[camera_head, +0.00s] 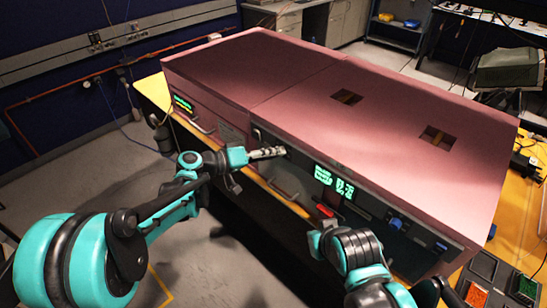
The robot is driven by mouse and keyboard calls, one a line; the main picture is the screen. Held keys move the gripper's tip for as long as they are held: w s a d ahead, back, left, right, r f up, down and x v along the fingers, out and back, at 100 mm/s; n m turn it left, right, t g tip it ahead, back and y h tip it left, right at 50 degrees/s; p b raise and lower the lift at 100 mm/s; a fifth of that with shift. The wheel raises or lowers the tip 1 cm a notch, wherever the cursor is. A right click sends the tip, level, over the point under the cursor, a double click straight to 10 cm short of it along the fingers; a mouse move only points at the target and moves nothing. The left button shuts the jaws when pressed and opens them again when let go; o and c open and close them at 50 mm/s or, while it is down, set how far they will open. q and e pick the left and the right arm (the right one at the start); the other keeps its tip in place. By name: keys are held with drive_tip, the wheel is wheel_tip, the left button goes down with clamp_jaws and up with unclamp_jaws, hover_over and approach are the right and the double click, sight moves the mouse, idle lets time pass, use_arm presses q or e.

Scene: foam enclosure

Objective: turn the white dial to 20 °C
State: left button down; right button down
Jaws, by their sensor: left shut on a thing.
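The pink foam enclosure (300,80) has a dark control panel (370,205) on its front side. My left gripper (274,152) reaches in from the left and points at the upper left part of this panel. Its fingers are closed at the panel face, shut on the white dial, which they almost wholly hide. Green lit digits (345,188) show on a display just right of the gripper; they are too small to read surely. My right gripper (322,240) is low in front of the panel, and its fingers are not clear enough to judge.
A red part (325,210) and a blue knob (395,223) sit lower on the panel. Another green display (182,104) and a handle (200,126) are on the left front. The enclosure stands on a yellow-edged table (518,222). Small trays (482,266) lie at the right. Floor at left is clear.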

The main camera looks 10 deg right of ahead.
use_arm(q)
drive_tip(key=shift+f+n+t+h+b, duration=0.25)
drive_tip(key=shift+n+h+b, duration=0.55)
drive_tip(key=shift+n+b, duration=0.95)
drive_tip(key=shift+f+n+t+h+b, duration=0.2)
drive_tip(key=shift+n+h+b, duration=0.65)
drive_tip(key=shift+n, duration=1.75)
drive_tip(key=shift+f+n+t+h+b, duration=0.2)
drive_tip(key=shift+n+h+b, duration=0.55)
drive_tip(key=shift+n+b, duration=1.05)
drive_tip(key=shift+r+n+p, duration=0.1)
drive_tip(key=shift+n+p, duration=0.25)
drive_tip(key=shift+n, duration=0.2)
drive_tip(key=c, duration=1.3)
unclamp_jaws()
drive_tip(key=shift+a, duration=0.1)
drive_tip(key=v, duration=1.2)
